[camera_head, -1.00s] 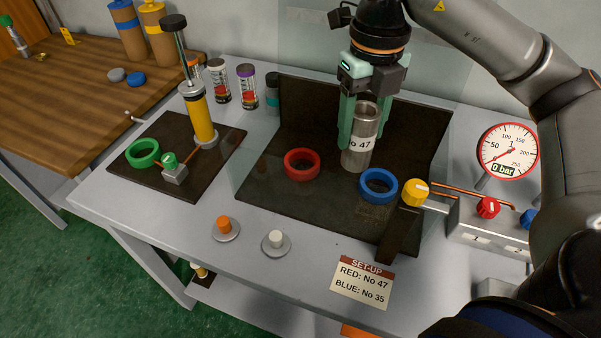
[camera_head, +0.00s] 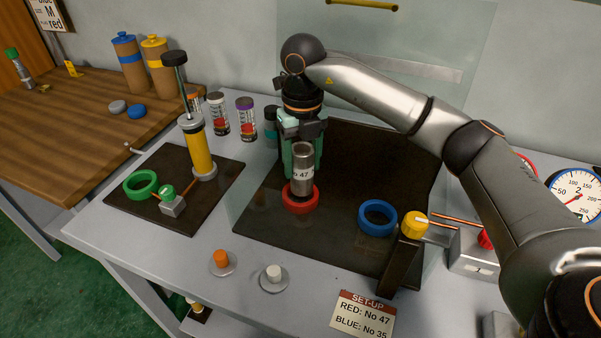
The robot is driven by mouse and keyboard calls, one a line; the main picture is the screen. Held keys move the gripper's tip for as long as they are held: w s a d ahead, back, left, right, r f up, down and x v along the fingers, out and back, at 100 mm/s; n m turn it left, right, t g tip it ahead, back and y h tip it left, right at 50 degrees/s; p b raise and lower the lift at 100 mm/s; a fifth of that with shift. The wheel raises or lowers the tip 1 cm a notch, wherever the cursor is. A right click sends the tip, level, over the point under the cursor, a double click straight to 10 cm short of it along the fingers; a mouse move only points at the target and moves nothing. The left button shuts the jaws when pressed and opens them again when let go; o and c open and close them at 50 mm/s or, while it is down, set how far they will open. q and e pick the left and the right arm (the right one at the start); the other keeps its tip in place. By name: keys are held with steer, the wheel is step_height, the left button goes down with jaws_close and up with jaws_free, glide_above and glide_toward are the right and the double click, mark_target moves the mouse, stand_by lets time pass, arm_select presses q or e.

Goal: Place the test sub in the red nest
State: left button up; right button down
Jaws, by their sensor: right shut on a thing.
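The test sub (camera_head: 302,174) is a grey metal cylinder with a white label reading "No 47". My right gripper (camera_head: 302,155) has green fingers and is shut on it, holding it upright. The sub's lower end is at the red nest (camera_head: 300,204), a red ring on the dark mat. The front rim of the ring shows below the sub; I cannot tell whether the sub rests on the bottom. The blue nest (camera_head: 377,219) is an empty ring to the right. My left gripper is not in view.
A set-up card (camera_head: 361,315) reads RED: No 47, BLUE: No 35. A yellow knob (camera_head: 414,225) on a dark post stands right of the blue nest. A yellow hand pump (camera_head: 197,150) and green ring (camera_head: 140,184) stand left. Orange (camera_head: 222,258) and white (camera_head: 273,274) buttons are in front.

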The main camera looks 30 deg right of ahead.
mark_target(301, 174)
steer(key=shift+w+f, duration=0.15)
steer(key=shift+f, duration=0.75)
steer(key=shift+w+f, duration=0.15)
steer(key=shift+f, duration=0.75)
steer(key=shift+c, duration=0.9)
jaws_free()
steer(key=shift+f, duration=0.15)
step_height(301, 174, up, 12)
steer(key=shift+r+p, duration=0.1)
steer(key=shift+p, duration=0.2)
